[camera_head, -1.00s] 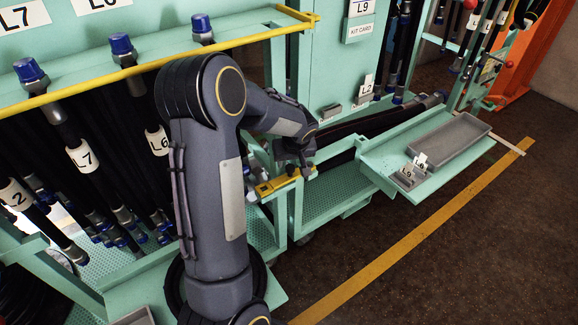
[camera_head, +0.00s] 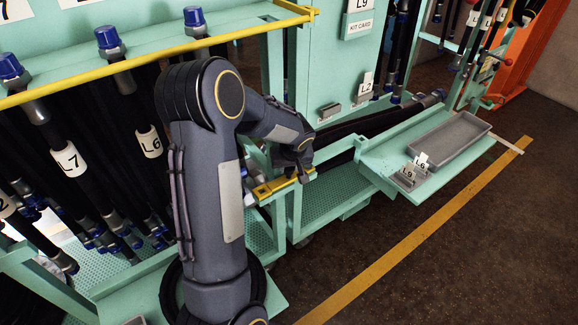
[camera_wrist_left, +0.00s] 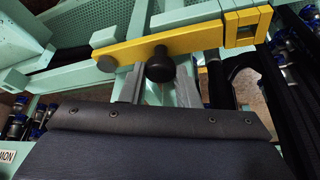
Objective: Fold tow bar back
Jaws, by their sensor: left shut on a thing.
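The yellow tow bar (camera_head: 272,187) sticks out low from the green hose cart, left of centre in the head view. In the left wrist view the tow bar (camera_wrist_left: 195,38) runs across the top, with a black round knob (camera_wrist_left: 160,66) on it. My left gripper (camera_head: 302,172) is at the bar's right end in the head view. My right gripper is not in view.
Hoses with blue caps (camera_head: 108,38) and labels fill the green cart at left, close behind my arm. A shelf with a grey tray (camera_head: 447,138) juts out at right. The dark floor (camera_head: 480,240) by the yellow floor line (camera_head: 420,228) is clear.

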